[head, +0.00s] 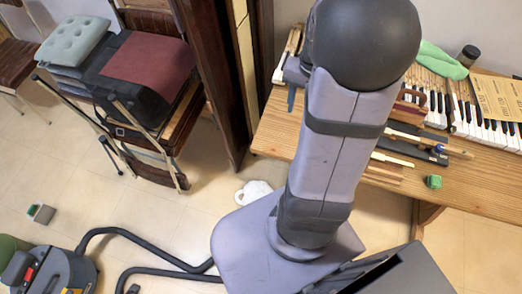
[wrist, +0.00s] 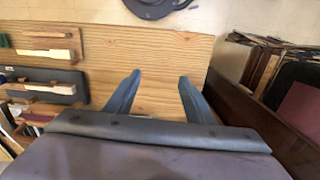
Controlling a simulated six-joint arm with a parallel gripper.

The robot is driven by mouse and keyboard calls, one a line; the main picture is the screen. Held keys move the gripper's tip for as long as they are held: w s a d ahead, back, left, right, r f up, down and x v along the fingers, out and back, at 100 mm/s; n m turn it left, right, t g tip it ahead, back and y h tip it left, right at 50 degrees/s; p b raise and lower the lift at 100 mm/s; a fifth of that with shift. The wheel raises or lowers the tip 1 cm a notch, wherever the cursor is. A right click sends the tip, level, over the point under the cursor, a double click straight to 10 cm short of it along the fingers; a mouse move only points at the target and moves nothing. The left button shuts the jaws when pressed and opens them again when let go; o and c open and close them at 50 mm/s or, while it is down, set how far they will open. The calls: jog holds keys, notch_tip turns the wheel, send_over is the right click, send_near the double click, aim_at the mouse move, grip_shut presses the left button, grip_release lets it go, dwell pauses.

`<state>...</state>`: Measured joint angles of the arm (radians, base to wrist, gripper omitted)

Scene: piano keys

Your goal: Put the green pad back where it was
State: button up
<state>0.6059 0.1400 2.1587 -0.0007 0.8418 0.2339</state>
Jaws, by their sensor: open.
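Several green things show in the head view, and I cannot tell which is the pad. A small green block (head: 433,181) lies on the wooden table (head: 275,135) near its front edge. A small grey-and-green block (head: 41,213) lies on the floor at left. A pale green tufted cushion (head: 73,41) rests on the stacked chairs. My gripper (wrist: 158,95) is open and empty over bare wood in the wrist view. In the head view my arm hides much of the table. A small green bit (wrist: 4,40) shows at the wrist view's left edge.
Piano keys (head: 487,131), loose key sticks and a green cloth (head: 443,60) occupy the table's right side. A dark tray with a pale block (wrist: 45,85) is left in the wrist view. A dark wooden upright (head: 215,80) stands between chairs and table.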

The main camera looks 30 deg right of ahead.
jog(key=s+a+f+n, duration=0.1)
jog(key=a+n, duration=0.3)
jog(key=a, duration=0.5)
jog(key=s+a+f+n, duration=0.1)
jog(key=s+a+n, duration=0.3)
jog(key=a, duration=0.5)
jog(key=shift+a+n, duration=0.3)
jog(key=shift+n, duration=0.5)
jog(key=shift+w, duration=0.1)
